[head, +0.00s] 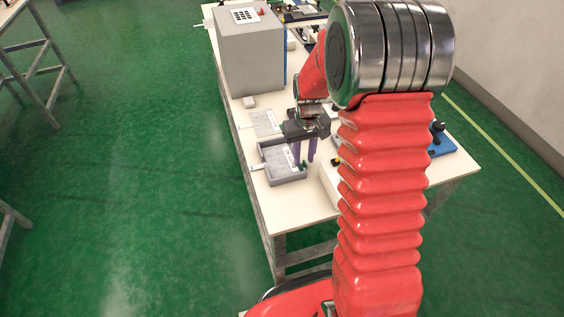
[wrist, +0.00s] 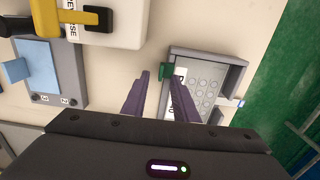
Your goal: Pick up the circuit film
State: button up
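A pale grey film (head: 277,163) with rows of round marks lies in a shallow grey tray (head: 290,181) on the table; I take it for the circuit film. In the wrist view the film (wrist: 205,92) lies in the tray (wrist: 213,54) at right, with a white tail over the far wall and a green block (wrist: 165,71) at the near side. My gripper (head: 304,161) is above the tray's right side.
Another pale sheet (head: 265,123) lies on the table behind the tray. A large grey box (head: 250,55) stands further back. In the wrist view a grey fixture with a blue pad (wrist: 38,66) and a white device with a yellow lever (wrist: 105,25) stand left.

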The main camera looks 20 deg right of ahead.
jog(key=shift+f, duration=0.15)
dwell(0.4)
grip_shut()
